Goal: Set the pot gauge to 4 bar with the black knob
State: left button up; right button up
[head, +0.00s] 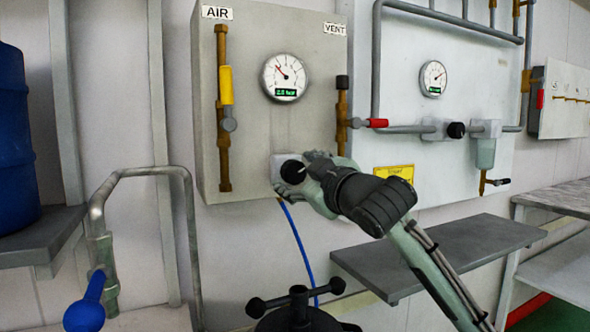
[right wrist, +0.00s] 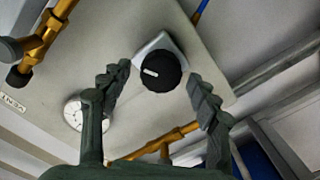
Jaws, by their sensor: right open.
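The black knob (head: 293,171) sticks out of a pale regulator block (head: 278,160) low on the left wall panel. In the right wrist view the knob (right wrist: 160,72) shows a white mark on its face. The gauge above it (head: 285,77) is round and white; its needle points to the upper left, and its green digital readout is too small to read surely. It also shows in the right wrist view (right wrist: 73,113). My right gripper (head: 298,178) is open, with its fingers on either side of the knob and visible gaps between. My left gripper is not in view.
A brass pipe with a yellow handle (head: 226,86) is left of the gauge; a red-handled valve (head: 376,123) is on the right. A second gauge (head: 433,78) hangs farther right. A blue hose (head: 297,238) runs down from the regulator. A grey shelf (head: 440,252) lies below my right arm.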

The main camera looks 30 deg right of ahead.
jog(key=shift+w, duration=0.6)
jog(key=c, duration=1.2)
jog(key=shift+o, duration=0.2)
jog(key=shift+m, duration=0.3)
jog(key=m, duration=0.2)
jog(key=shift+m, duration=0.4)
jog(key=shift+d+m, duration=0.15)
jog(key=shift+m, duration=1.75)
